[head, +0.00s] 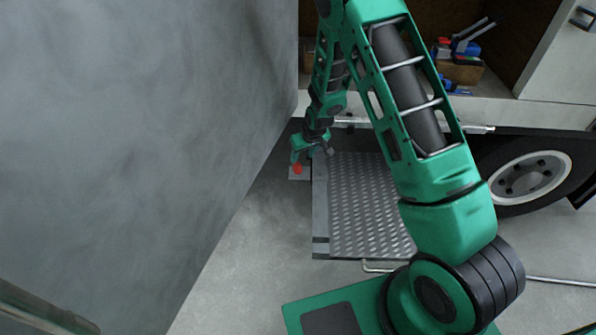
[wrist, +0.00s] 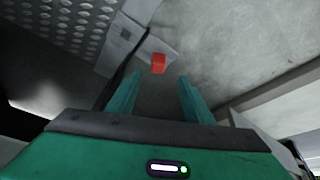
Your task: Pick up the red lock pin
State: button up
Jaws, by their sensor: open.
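The red lock pin (head: 297,169) sits on a small pale plate (head: 298,178) at the left edge of the metal ramp. In the wrist view the red pin (wrist: 158,63) stands on the pale plate (wrist: 150,42), beyond my fingertips and roughly in line with the gap between them. My gripper (head: 308,154) is close to the pin in the head view. In the wrist view my gripper (wrist: 153,80) is open, with its two green fingers apart and nothing between them. The pin's lower part is hard to make out.
The treaded metal ramp (head: 365,205) lies right of the pin, below the truck bed. A large grey wall (head: 150,120) stands close on the left. A truck wheel (head: 527,178) is at the right. Tools (head: 462,47) lie inside the truck. Bare concrete (head: 260,240) shows in front.

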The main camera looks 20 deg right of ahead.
aim_at(299, 166)
jog(key=x, duration=0.6)
jog(key=shift+a, duration=0.2)
jog(key=shift+d+x, duration=0.15)
jog(key=shift+x, duration=1.2)
jog(key=shift+d+x, duration=0.2)
jog(key=shift+x, duration=1.15)
grip_shut()
